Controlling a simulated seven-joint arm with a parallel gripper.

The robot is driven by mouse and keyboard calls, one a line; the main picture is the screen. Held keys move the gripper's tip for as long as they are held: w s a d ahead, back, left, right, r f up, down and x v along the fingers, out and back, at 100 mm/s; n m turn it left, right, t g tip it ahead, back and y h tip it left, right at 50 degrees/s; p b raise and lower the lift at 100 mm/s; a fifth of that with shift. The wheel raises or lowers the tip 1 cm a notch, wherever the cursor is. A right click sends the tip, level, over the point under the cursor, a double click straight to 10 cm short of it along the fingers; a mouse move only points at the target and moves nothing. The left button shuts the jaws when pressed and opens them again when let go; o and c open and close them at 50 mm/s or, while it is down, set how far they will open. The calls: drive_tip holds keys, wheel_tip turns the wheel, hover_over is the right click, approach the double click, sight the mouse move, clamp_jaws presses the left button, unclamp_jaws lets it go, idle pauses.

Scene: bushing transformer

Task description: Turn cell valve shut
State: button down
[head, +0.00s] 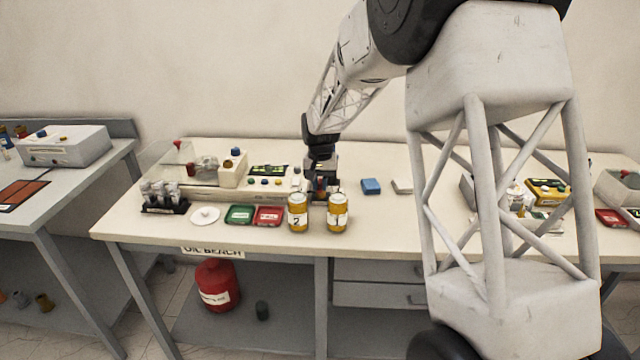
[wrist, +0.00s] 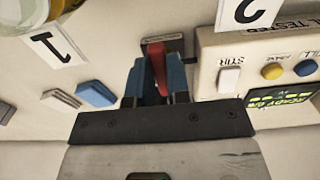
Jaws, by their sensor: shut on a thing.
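The valve's red lever handle (wrist: 158,62) shows in the wrist view, with its tip at a dark mount on the side of the white tester box (wrist: 205,55). My gripper (wrist: 158,82) has its two blue fingers on either side of the lever and is shut on it. In the head view my gripper (head: 321,186) points down at the right end of the tester (head: 232,172), behind the two amber jars. The lever is mostly hidden there by the fingers and jars. I cannot tell the valve's exact angle.
Amber jars marked 2 (head: 298,213) and 1 (head: 337,213) stand close in front of my gripper. A blue block (head: 371,186) and a grey block (head: 402,187) lie to the right. Green (head: 240,215) and red (head: 269,216) trays lie at the front left.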

drive_tip(key=shift+d+n, duration=0.15)
drive_tip(key=shift+n, duration=0.15)
drive_tip(key=n, duration=0.2)
drive_tip(key=d+n, duration=0.1)
drive_tip(key=n, duration=0.1)
drive_tip(key=shift+w+d, duration=0.15)
drive_tip(key=n, duration=0.3)
drive_tip(key=d+n, duration=0.1)
drive_tip(key=shift+w+n, duration=0.4)
drive_tip(key=n, duration=0.1)
drive_tip(key=w+n, duration=0.1)
drive_tip(key=n, duration=0.2)
drive_tip(key=shift+w+d+n, duration=0.15)
drive_tip(key=shift+d+n, duration=0.15)
drive_tip(key=shift+d, duration=0.1)
drive_tip(key=shift+w+d+n, duration=0.1)
drive_tip(key=shift+w+n, duration=0.2)
drive_tip(key=shift+n, duration=0.75)
drive_tip(key=shift+w+n, duration=0.3)
drive_tip(key=shift+n, duration=0.75)
drive_tip(key=c, duration=1.1)
unclamp_jaws()
